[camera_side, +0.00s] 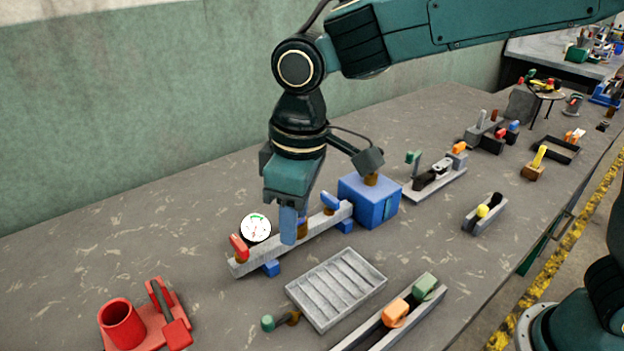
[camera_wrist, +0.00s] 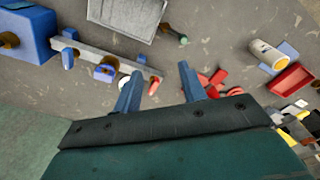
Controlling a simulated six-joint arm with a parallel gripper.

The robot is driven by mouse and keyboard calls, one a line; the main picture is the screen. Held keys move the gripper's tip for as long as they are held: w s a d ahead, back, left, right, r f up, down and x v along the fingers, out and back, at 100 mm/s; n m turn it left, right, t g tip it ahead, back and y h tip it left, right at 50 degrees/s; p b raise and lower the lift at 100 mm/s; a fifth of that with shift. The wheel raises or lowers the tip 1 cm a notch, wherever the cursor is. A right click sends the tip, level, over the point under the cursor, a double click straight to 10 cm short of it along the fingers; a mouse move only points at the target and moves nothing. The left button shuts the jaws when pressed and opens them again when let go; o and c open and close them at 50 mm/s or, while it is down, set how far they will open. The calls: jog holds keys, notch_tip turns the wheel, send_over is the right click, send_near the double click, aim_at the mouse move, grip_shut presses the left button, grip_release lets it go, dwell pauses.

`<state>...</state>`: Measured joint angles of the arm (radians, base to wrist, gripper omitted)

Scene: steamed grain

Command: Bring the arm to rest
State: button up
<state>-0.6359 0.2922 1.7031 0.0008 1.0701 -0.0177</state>
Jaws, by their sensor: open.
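My gripper (camera_side: 288,228) hangs fingers-down over the bench in the side view, in front of a grey bar with valve handles (camera_side: 322,223). In the side view its blue fingers overlap each other and cover part of the bar. The bar also shows in the wrist view (camera_wrist: 88,52), beyond the left finger. I cannot tell exactly how high the fingertips are above the bench.
A white dial gauge (camera_side: 256,227) and a red handle (camera_side: 239,248) are by the bar's left end. A blue box (camera_side: 372,203) stands at its right end. A grey slotted tray (camera_side: 334,290) and a red cup (camera_side: 121,325) are nearer the front. The bench's back left is bare.

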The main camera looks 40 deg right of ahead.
jog(key=s+d+r+m+t, duration=0.1)
jog(key=d+r, duration=0.1)
jog(key=d, duration=0.3)
jog(key=s+d+r+m, duration=0.1)
jog(key=d+r, duration=0.2)
jog(key=d, duration=0.1)
jog(key=s+d+m+t, duration=0.4)
jog(key=s+d+m, duration=0.1)
jog(key=s+d, duration=1.1)
jog(key=shift+d+f, duration=0.3)
jog(key=shift+d, duration=0.45)
